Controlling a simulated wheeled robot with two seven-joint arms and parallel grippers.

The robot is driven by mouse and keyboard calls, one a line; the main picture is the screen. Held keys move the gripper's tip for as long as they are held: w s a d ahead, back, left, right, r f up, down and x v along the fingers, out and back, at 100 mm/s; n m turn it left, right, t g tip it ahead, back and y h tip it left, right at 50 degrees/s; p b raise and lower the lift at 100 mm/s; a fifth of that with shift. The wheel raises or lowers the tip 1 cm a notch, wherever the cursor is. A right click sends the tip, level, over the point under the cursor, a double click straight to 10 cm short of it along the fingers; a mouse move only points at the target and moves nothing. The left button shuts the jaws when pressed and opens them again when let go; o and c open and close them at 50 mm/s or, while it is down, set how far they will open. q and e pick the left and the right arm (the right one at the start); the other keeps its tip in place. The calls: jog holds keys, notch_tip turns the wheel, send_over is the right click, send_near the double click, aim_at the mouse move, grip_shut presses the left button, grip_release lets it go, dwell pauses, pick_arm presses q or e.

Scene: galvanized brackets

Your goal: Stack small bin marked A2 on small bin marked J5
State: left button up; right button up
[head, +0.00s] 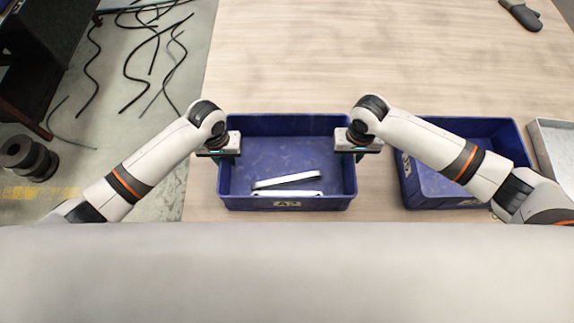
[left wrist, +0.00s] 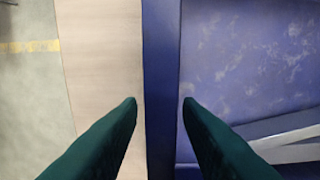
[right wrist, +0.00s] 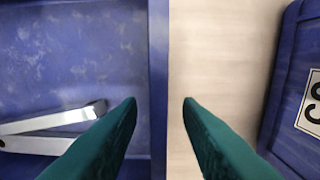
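The blue bin with a label that seems to read A2 (head: 287,116) stands on the table in front of me, with two pale metal brackets (head: 287,181) inside. My left gripper (head: 222,154) is at its left wall; in the left wrist view its open fingers (left wrist: 159,100) are on either side of that wall (left wrist: 160,60). My right gripper (head: 357,152) is at its right wall, its open fingers (right wrist: 160,100) on either side of the wall (right wrist: 158,50). A second blue bin (head: 440,198) stands to the right, partly behind my right arm; its label (right wrist: 312,100) is only partly visible.
The wooden table (head: 330,60) is clear behind the bins. A grey tray (head: 555,150) is at the right edge and a dark glove-like item (head: 521,14) at the back right. Black cables (head: 150,60) lie on the floor to the left.

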pick_arm(q)
jog(key=shift+f, duration=0.65)
pick_arm(e)
jog(key=shift+f, duration=0.65)
pick_arm(q)
jog(key=shift+c, duration=0.3)
pick_arm(e)
jog(key=shift+c, duration=0.3)
pick_arm(q)
grip_shut()
pick_arm(e)
grip_shut()
